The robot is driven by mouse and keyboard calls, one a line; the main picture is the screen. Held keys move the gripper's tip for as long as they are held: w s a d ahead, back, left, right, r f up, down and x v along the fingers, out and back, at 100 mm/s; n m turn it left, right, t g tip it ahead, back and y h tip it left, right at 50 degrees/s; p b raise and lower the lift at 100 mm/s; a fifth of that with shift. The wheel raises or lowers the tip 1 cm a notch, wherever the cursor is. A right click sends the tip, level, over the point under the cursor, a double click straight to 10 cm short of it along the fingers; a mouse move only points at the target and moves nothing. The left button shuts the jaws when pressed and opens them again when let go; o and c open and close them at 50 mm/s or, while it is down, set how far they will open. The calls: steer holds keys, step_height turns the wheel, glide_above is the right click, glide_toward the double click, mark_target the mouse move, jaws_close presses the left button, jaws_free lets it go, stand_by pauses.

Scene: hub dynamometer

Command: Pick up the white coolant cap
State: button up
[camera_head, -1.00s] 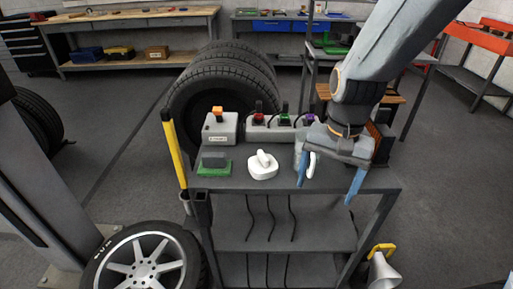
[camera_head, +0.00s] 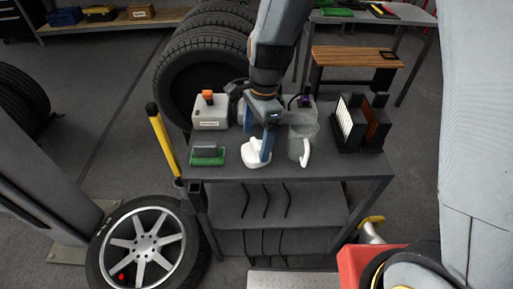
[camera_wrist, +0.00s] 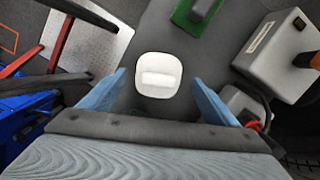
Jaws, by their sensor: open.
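The white coolant cap (camera_head: 252,157), a rounded block with a raised grip bar, sits on the dark cart top (camera_head: 345,178) near its front edge. It also shows in the wrist view (camera_wrist: 158,88), centred between the fingers with the bar running across. My gripper (camera_head: 265,150) points down over the cap, its blue fingers partly hiding it in the head view. In the wrist view my gripper (camera_wrist: 158,78) is open, one finger on each side of the cap, with gaps visible. I cannot tell the exact height above it.
A green-based grey block (camera_head: 207,156) lies left of the cap. A translucent jug (camera_head: 300,140) stands close on the right. Behind is a grey box with an orange knob (camera_head: 210,112). A dark rack of panels (camera_head: 362,122) is at the right. The cart's front right is bare.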

mark_target(257, 143)
steer(key=shift+s+f+p, duration=0.15)
steer(key=shift+f+p, duration=0.15)
steer(key=shift+f, duration=1.45)
steer(key=shift+c, duration=0.5)
steer(key=c, duration=1)
steer(key=shift+c, duration=0.2)
steer(key=shift+r, duration=0.2)
